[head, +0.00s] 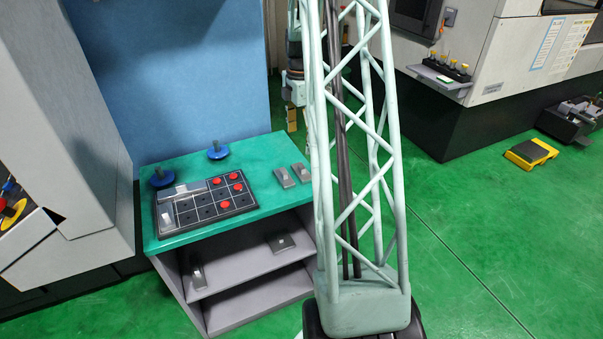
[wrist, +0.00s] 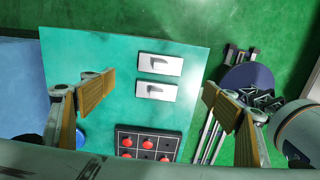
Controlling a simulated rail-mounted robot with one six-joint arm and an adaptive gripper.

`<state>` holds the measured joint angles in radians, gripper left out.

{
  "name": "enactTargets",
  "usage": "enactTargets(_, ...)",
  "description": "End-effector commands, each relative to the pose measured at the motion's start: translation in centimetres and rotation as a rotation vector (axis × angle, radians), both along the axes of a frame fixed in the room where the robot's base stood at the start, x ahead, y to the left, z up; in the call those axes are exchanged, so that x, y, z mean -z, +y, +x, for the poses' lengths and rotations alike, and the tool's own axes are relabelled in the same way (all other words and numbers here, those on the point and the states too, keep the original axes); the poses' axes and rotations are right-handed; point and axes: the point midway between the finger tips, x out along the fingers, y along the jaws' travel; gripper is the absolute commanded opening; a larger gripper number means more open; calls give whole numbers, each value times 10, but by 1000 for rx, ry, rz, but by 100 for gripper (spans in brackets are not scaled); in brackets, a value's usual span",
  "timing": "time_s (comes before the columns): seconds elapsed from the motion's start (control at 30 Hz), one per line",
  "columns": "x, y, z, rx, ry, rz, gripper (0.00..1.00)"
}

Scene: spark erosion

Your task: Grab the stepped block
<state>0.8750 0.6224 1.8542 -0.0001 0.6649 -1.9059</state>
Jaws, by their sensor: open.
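Two small pale grey blocks with a raised part on top lie side by side on the teal table top. In the wrist view, one block (wrist: 156,91) is nearer the dark tray and the other block (wrist: 160,64) is farther from it. They also show at the table's right edge in the head view, as a left block (head: 284,177) and a right block (head: 301,172). I cannot tell which one is meant. My gripper (wrist: 159,88) is open and empty, its tan-padded fingers spread to either side of the blocks in the wrist view, above the table.
A dark tray (head: 212,212) with red round pieces and a long metal block (head: 184,190) lies on the table (head: 250,148). More small grey blocks (head: 281,242) sit on the shelf below. A blue panel rises behind the table.

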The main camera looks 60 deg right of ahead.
Motion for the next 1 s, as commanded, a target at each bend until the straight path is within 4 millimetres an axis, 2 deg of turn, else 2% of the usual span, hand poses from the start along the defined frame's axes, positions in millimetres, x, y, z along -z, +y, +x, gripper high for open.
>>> enactTargets(0.27, 11, 0, 0, 0, 1, 1, 80)
enactTargets(0.7, 65, 1, -1, 0, 2, 2, 80)
enactTargets(1.0, 85, 0, 0, 0, 0, 0, 80)
